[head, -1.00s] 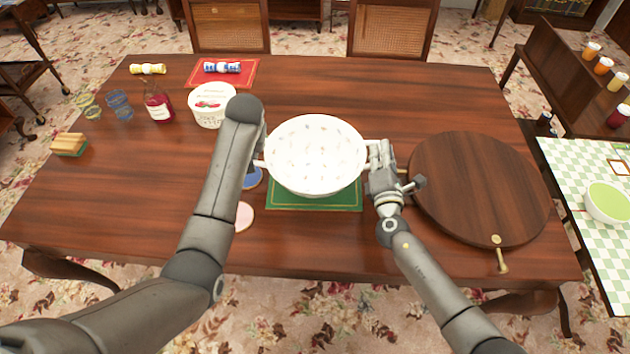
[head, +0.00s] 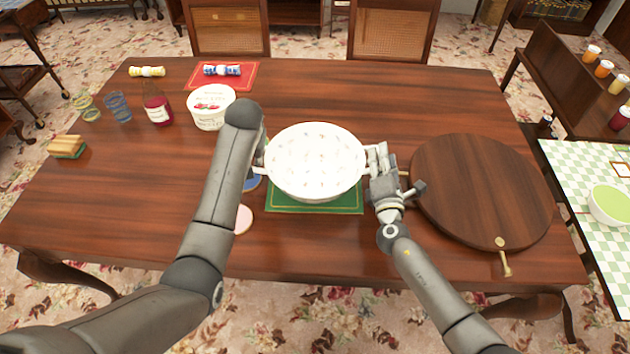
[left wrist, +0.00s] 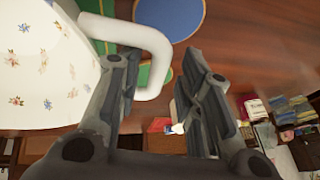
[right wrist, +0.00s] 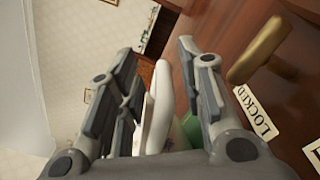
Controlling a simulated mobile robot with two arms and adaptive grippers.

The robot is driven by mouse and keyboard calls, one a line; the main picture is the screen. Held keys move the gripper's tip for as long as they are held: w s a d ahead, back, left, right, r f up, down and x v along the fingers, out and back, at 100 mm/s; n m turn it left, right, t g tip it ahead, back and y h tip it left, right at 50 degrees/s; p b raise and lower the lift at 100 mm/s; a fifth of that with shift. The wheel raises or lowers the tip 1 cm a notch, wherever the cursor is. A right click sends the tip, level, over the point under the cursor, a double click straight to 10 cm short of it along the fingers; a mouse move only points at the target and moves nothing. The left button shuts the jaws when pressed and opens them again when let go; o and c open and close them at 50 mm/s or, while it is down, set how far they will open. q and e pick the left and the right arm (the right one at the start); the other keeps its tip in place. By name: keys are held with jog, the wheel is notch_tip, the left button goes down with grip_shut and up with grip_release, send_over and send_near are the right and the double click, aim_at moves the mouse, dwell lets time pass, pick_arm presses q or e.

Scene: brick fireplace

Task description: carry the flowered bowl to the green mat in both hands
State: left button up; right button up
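The white flowered bowl (head: 315,160) stands upright over the green mat (head: 315,206), whose front strip shows below it. I cannot tell whether it touches the mat. My left gripper is hidden behind my left arm in the head view. In the left wrist view my left gripper (left wrist: 165,85) has its fingers apart at the bowl's white handle (left wrist: 155,45), one finger overlapping the handle's loop. My right gripper (head: 381,160) is at the right handle. In the right wrist view its fingers are spread, with the handle (right wrist: 159,105) between them and a gap showing.
A round wooden board (head: 480,190) with a brass lever (head: 504,262) lies close right of my right gripper. A blue coaster (head: 252,183) and a pink coaster (head: 243,219) lie left of the mat. A white tub (head: 210,108) and red bottle (head: 157,105) stand farther back left.

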jog(key=shift+s+a, duration=0.1)
pick_arm(q)
jog(key=v, duration=1.1)
jog(key=shift+s+r, duration=0.15)
jog(key=shift+r, duration=0.1)
pick_arm(e)
jog(key=s, duration=1.2)
